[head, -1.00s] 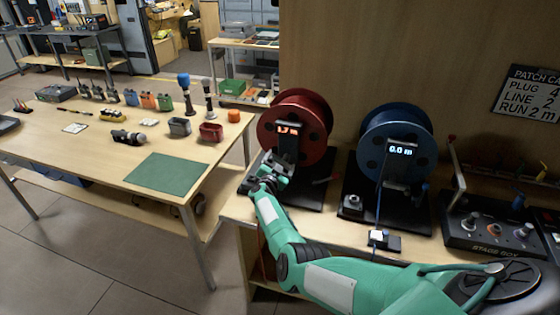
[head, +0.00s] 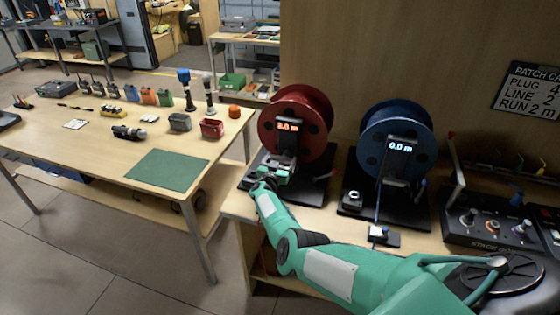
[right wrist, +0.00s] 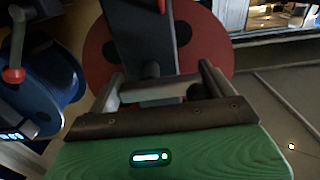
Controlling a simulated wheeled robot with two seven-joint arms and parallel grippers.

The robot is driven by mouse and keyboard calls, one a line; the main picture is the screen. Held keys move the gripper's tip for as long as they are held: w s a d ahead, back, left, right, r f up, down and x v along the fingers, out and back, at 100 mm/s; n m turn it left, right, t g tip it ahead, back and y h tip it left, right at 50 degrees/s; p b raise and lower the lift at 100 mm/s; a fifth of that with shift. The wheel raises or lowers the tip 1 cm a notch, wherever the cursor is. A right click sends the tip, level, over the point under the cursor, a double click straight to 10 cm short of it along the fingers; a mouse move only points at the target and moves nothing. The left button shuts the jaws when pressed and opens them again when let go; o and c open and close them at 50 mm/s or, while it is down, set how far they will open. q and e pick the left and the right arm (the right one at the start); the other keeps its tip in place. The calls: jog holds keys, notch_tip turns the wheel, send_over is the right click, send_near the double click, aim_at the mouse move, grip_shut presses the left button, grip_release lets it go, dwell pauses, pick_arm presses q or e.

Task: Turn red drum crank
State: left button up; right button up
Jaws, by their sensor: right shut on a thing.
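The red drum (head: 312,108) stands upright on its black base at the left of the bench; it also shows in the right wrist view (right wrist: 97,45). Its small display (head: 288,127) is lit orange, with digits hard to read. My right gripper (head: 284,158) is low in front of the drum, below the display. In the right wrist view its fingers (right wrist: 160,88) reach toward the drum's face, and it is shut on the crank. The crank is mostly hidden by the gripper and the drum's dark upright. My left gripper is not in view.
A blue drum (head: 377,125) with a 0.0 m display stands to the right. The stage box (head: 490,225) is further right. A wooden wall (head: 410,50) rises behind. A table (head: 105,150) with several small items and a green mat (head: 167,170) is at the left.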

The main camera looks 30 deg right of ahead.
jog(key=o, duration=0.8)
jog(key=shift+o, duration=0.2)
jog(key=shift+s, duration=0.1)
jog(key=shift+s+a+r+p, duration=0.15)
jog(key=shift+a+p, duration=0.1)
jog(key=shift+p, duration=0.2)
jog(key=p+v, duration=0.8)
jog(key=v, duration=0.5)
jog(key=shift+p, duration=0.4)
